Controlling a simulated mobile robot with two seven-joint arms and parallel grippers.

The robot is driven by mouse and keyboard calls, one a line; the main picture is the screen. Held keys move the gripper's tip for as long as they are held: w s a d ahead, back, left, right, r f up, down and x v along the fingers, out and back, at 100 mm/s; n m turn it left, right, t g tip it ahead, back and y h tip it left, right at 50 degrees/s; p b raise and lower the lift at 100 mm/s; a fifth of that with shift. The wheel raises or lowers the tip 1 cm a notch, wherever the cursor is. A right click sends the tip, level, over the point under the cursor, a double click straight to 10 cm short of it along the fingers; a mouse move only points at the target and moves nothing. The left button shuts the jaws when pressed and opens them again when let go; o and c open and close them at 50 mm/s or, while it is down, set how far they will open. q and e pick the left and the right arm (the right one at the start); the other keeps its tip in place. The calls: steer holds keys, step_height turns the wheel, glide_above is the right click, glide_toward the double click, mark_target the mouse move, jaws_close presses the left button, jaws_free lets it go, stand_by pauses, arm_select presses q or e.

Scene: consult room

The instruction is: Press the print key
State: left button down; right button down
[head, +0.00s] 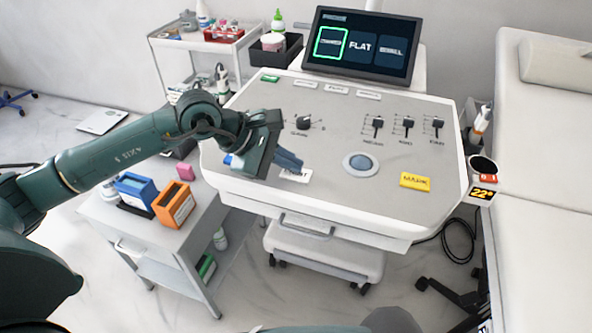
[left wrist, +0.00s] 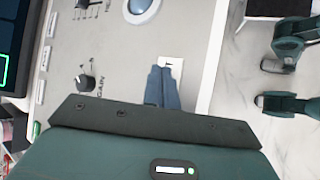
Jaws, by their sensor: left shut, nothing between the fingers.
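The white print key (head: 296,177) lies on the near left part of the grey console panel (head: 330,190), its label partly covered in the head view. My left gripper (head: 291,163) is shut and empty, its blue-grey fingers pointing down at the key from its far left side. In the left wrist view, the closed fingertips (left wrist: 162,72) overlap the edge of the white key (left wrist: 173,64), and part of its label shows beyond them. I cannot tell whether the tips touch it.
A round blue trackball (head: 361,164) and yellow MARK key (head: 415,181) lie right of the print key. A knob (head: 303,122) and sliders (head: 407,126) stand behind. The monitor (head: 361,46) rises at the back. A side cart (head: 150,236) with boxes stands left; a couch (head: 545,150) stands right.

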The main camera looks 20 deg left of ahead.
mark_target(290, 174)
arm_select(q)
steer(key=shift+r, duration=0.55)
steer(key=shift+r+p, duration=1.3)
steer(key=shift+r, duration=1.15)
